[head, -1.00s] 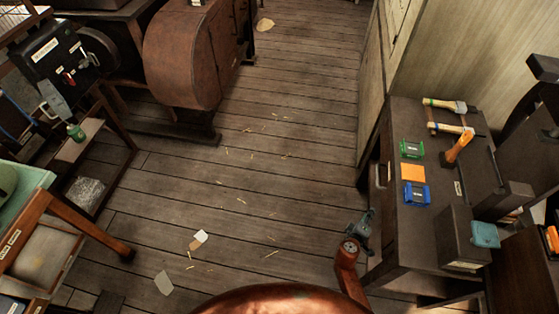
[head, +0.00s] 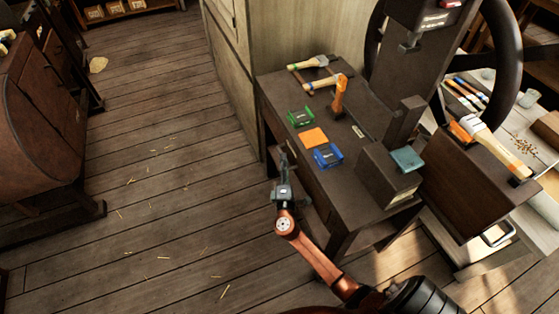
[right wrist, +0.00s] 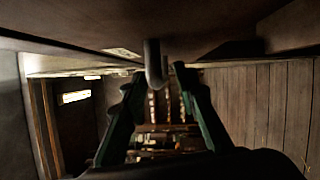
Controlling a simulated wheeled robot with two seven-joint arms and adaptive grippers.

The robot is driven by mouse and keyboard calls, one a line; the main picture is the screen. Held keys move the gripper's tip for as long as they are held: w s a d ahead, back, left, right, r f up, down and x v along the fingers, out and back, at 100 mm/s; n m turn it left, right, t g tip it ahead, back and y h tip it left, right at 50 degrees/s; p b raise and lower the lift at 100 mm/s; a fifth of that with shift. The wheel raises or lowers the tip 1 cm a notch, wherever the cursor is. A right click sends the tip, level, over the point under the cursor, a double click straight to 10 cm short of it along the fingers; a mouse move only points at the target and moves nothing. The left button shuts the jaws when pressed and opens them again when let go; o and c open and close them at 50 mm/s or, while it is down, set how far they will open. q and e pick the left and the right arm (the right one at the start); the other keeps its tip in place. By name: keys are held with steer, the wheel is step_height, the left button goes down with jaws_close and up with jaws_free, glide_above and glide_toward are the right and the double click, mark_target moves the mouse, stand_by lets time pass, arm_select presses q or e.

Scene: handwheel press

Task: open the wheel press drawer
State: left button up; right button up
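The wheel press has a dark table (head: 350,140) in the right half of the head view. Its large black handwheel (head: 505,50) stands at the upper right. The drawer front (head: 306,182) is on the table's left side and looks closed, partly hidden by my gripper. My right gripper (head: 284,160) is beside this drawer front. In the right wrist view, a dark handle (right wrist: 153,65) hangs between the fingertips of my right gripper (right wrist: 163,72). The fingers stand apart, with a visible gap on the handle's right side. My left gripper is not in view.
On the table lie a green block (head: 300,117), an orange square (head: 313,138), a blue block (head: 328,156) and hammers (head: 322,82). A wooden cabinet (head: 232,70) stands behind. The floor (head: 150,200) to the left is open, with scattered straw.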

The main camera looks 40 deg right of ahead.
steer(key=shift+w+d, duration=0.45)
steer(key=shift+w, duration=0.15)
steer(key=shift+c, duration=0.4)
jaws_close()
